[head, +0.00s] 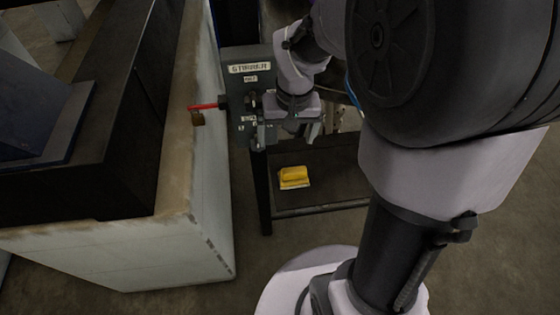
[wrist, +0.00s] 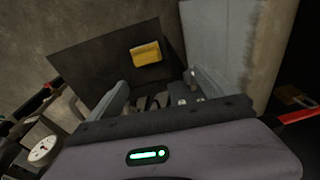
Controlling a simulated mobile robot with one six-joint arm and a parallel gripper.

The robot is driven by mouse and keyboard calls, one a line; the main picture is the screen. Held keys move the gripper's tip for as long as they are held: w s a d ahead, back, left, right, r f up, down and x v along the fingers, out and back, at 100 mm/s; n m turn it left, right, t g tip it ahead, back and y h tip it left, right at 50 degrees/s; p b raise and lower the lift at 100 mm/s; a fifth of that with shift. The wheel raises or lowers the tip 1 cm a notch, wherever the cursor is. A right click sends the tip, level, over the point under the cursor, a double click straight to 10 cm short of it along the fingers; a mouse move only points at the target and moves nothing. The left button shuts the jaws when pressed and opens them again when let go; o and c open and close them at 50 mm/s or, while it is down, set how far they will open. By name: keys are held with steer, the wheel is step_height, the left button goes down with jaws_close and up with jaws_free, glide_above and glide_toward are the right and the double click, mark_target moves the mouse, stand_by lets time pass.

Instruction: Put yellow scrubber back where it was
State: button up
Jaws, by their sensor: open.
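The yellow scrubber (head: 294,177) lies on a dark low shelf (head: 330,188), near its left end, with a pale lower edge showing. It also shows in the wrist view (wrist: 146,54), on the dark shelf surface (wrist: 95,55), beyond my fingertips. My gripper (head: 288,137) is in front of the grey STIRRER panel, above the shelf and apart from the scrubber. In the wrist view my gripper (wrist: 162,88) has its two fingers spread wide, with nothing held between them.
The grey STIRRER control box (head: 250,85) stands behind my gripper. A red handle (head: 208,106) with a brass padlock (head: 198,118) sticks out to its left. A pale wall block (head: 130,250) borders the left side. A round white gauge (wrist: 43,150) shows in the wrist view.

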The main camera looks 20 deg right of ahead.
steer(key=s+a+r+t+y, duration=0.1)
steer(key=s+a+r+t, duration=0.1)
steer(key=s+a+r, duration=0.3)
steer(key=s+a+r+t, duration=0.2)
steer(key=s+a+r, duration=0.4)
steer(key=s, duration=0.4)
steer(key=shift+s+a+r+m+y, duration=0.15)
steer(key=shift+a+m+y, duration=0.1)
steer(key=shift+m+y, duration=0.15)
steer(key=shift+f+b, duration=1.4)
